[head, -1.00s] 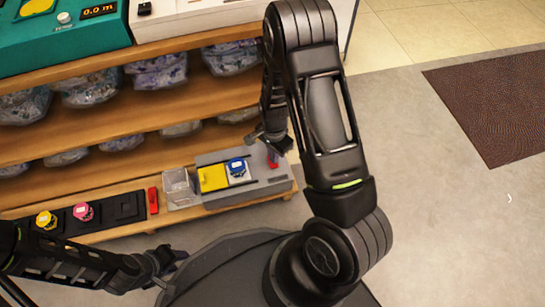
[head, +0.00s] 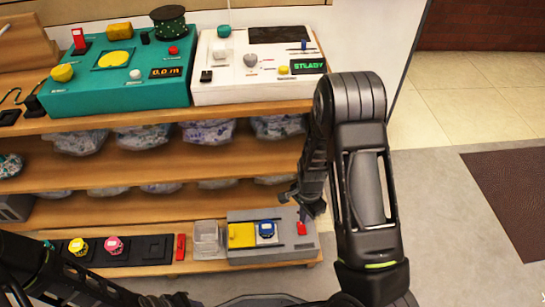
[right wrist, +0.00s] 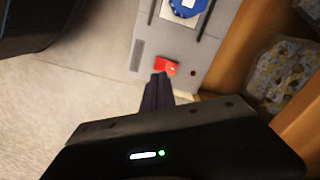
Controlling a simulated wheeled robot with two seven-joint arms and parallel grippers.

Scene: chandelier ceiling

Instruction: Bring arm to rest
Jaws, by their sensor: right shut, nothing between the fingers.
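My right arm reaches down in the head view, and its gripper (head: 312,210) is near the right end of a grey device (head: 272,250) on the lowest shelf. In the right wrist view the fingers (right wrist: 158,88) are shut and empty, close to the device's red switch (right wrist: 167,66); whether they touch it I cannot tell. The red switch also shows in the head view (head: 301,228). A blue watch-like item (head: 267,229) sits on the device beside a yellow plate (head: 241,235). My left gripper (head: 182,300) shows only in part at the bottom edge.
Above are wooden shelves with bagged items, a teal machine (head: 115,70) and a white machine (head: 262,65). A clear box (head: 207,240) and a black tray (head: 130,252) with yellow and pink items stand left of the device.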

